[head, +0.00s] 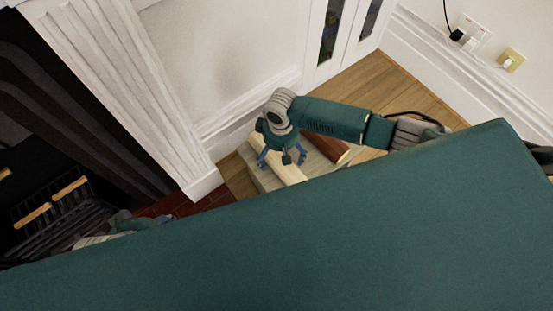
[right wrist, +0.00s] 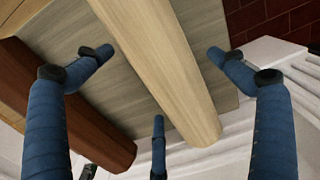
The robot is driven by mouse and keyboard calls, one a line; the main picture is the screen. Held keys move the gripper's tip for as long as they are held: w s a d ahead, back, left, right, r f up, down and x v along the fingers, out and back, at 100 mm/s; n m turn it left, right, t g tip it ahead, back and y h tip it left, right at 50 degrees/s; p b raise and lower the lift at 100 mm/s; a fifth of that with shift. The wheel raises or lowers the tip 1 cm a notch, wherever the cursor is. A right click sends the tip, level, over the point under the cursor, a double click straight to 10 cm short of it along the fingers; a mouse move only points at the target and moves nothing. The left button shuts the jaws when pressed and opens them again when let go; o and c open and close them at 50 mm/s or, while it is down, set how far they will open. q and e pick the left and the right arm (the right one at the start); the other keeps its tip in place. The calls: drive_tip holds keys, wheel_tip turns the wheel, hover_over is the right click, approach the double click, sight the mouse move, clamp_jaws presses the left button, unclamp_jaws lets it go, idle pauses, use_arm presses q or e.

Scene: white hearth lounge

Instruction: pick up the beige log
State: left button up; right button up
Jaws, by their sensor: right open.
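The beige log (head: 291,174) lies on a flat grey-beige slab (head: 266,182) on the floor. In the right wrist view the beige log (right wrist: 165,70) runs from the top to the lower middle. My right gripper (head: 283,158) is open above it, blue fingers pointing down. In the right wrist view, fingers of the right gripper (right wrist: 158,75) stand on either side of the log, with gaps, and a third shows near its end.
A dark brown log (head: 330,146) lies beside the beige one, and it also shows in the right wrist view (right wrist: 85,130). A white fluted column (head: 130,90) and dark fireplace stand left. A white wall and skirting lie behind. My green body covers the foreground.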

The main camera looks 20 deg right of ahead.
drive_tip(key=c, duration=1.9)
drive_tip(key=shift+r, duration=0.2)
